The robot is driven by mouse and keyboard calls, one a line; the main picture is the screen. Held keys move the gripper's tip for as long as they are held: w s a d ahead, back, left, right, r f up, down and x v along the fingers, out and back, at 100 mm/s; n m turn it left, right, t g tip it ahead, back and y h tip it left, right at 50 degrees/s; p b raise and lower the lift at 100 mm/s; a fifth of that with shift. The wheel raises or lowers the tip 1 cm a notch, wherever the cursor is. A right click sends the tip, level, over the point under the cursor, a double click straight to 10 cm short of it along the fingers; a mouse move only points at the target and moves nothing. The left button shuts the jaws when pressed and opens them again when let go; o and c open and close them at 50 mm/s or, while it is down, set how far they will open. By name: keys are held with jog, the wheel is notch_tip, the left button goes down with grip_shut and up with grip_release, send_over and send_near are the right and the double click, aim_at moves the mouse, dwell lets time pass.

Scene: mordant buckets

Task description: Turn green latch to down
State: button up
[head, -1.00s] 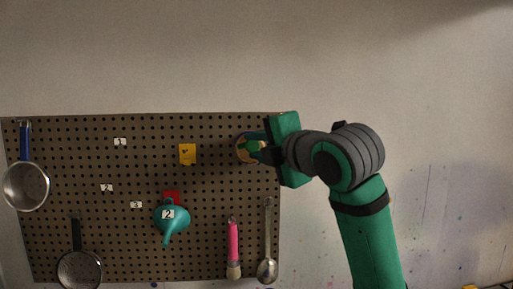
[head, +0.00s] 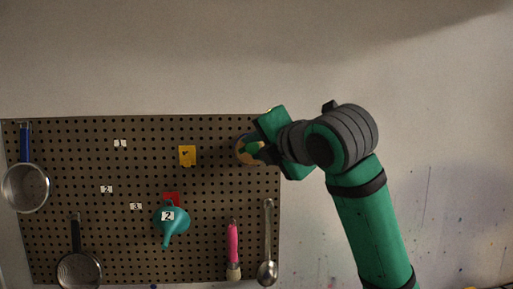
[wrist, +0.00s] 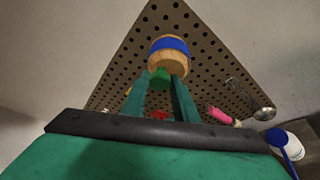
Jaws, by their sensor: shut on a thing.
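The green latch (wrist: 160,77) sits at the front of a round wooden mount with a blue band (wrist: 168,48) on the pegboard. In the head view the wooden mount (head: 244,150) is near the board's upper right, partly covered by my gripper. My gripper (wrist: 160,88) is shut on the green latch, with one green finger on each side of it. In the head view my gripper (head: 262,150) reaches in from the right and its body is tilted, top toward the left. The fingers hide much of the latch, so I cannot tell which way it points.
On the pegboard (head: 60,145) hang a blue-handled strainer (head: 26,187), a dark-handled strainer (head: 79,268), a teal funnel (head: 172,220), a pink-handled brush (head: 233,245) and a metal spoon (head: 267,270). A yellow card (head: 187,156) is left of the mount. The wall above is bare.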

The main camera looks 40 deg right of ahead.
jog(key=o, duration=1)
jog(key=shift+f, duration=0.15)
jog(key=shift+s+a+r, duration=0.15)
jog(key=shift+s+r, duration=0.1)
jog(key=shift+s, duration=0.25)
jog(key=v, duration=1)
jog(key=shift+f, duration=0.1)
jog(key=shift+w, duration=0.1)
